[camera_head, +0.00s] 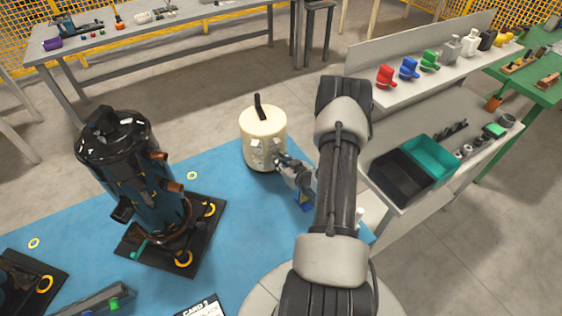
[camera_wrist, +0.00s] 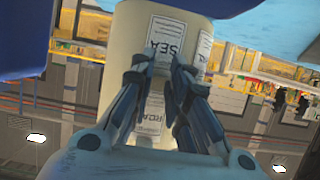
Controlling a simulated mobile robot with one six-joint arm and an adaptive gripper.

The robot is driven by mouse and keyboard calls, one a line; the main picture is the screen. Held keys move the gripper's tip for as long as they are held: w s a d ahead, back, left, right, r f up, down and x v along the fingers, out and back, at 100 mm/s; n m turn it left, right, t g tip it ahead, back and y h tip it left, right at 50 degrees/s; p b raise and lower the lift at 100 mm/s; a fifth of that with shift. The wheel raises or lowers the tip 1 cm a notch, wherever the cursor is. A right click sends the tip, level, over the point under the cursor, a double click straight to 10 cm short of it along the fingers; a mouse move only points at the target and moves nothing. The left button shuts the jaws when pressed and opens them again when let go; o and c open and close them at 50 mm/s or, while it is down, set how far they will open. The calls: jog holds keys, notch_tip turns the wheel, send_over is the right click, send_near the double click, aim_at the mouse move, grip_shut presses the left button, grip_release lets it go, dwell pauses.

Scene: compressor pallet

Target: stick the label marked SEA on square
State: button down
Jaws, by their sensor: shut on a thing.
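A cream cylinder (camera_head: 263,127) with a black handle-like stub on top stands upright on the blue deck (camera_head: 225,170), with white labels on its near side.
A dark compressor (camera_head: 130,160) stands on a black base plate left of the cylinder. A shelf unit (camera_head: 400,215) with a black bin (camera_head: 400,177) and a teal bin (camera_head: 430,155) stands to the right of my arm.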

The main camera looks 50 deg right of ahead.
jog(key=shift+s, duration=0.15)
jog(key=shift+s+a, duration=0.3)
jog(key=shift+s, duration=0.6)
jog(key=shift+s+a, duration=0.3)
jog(key=shift+s, duration=0.65)
jog(key=shift+s+a, duration=0.3)
jog(key=shift+s, duration=0.6)
jog(key=shift+r+p, duration=0.1)
jog(key=shift+p, duration=0.25)
